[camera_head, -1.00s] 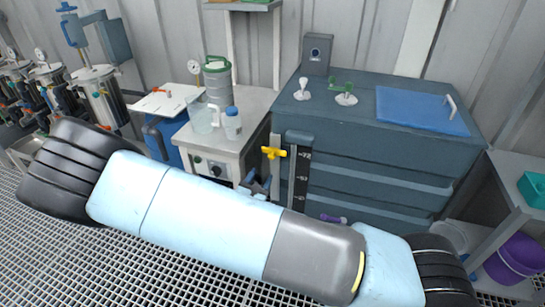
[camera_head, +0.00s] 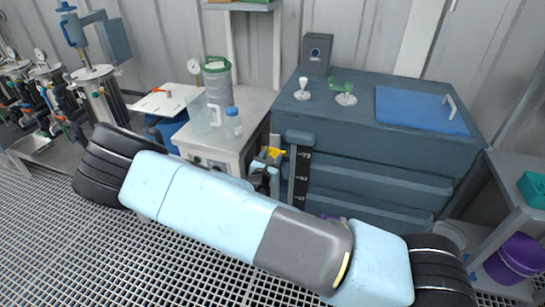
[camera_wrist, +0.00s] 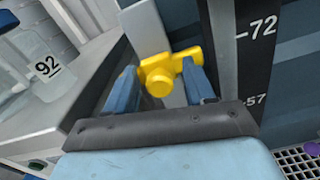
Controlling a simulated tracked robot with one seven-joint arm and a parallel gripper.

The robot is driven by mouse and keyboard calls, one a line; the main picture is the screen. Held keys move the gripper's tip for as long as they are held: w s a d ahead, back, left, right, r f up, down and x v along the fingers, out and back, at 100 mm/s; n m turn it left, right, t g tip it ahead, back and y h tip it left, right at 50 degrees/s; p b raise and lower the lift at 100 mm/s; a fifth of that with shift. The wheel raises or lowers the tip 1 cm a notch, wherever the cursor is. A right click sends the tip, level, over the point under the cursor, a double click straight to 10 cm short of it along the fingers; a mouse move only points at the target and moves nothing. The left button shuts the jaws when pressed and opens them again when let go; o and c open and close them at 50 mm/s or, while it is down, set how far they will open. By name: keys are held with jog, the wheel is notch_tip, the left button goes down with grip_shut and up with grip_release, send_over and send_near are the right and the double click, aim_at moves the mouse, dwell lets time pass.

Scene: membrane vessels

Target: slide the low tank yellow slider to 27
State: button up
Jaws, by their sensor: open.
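The yellow slider (camera_wrist: 160,75) sits on a pale vertical rail (camera_wrist: 148,32) beside a black scale (camera_wrist: 243,55) on the dark blue tank (camera_head: 390,145). In the wrist view the slider lies between the two blue fingers of my gripper (camera_wrist: 157,88), which are open around it. I cannot tell if either finger touches it. The marks 72 and 57 show on the scale in the wrist view. In the head view the slider (camera_head: 272,153) is near the upper part of the scale, partly hidden by my gripper (camera_head: 267,172). My arm hides the lower rail.
A white cabinet (camera_head: 218,158) with a jug and a blue-capped bottle (camera_head: 232,124) stands close left of the rail. A grey shelf with a purple bucket (camera_head: 515,258) is at the right. Grating floor lies in front.

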aim_at(275, 191)
grip_shut()
jog(key=shift+d, duration=0.15)
notch_tip(275, 191, down, 23)
jog(key=shift+r, duration=0.1)
jog(key=shift+s+f, duration=0.15)
jog(key=shift+f, duration=0.8)
jog(key=shift+c, duration=0.3)
grip_release()
jog(key=shift+o, duration=0.3)
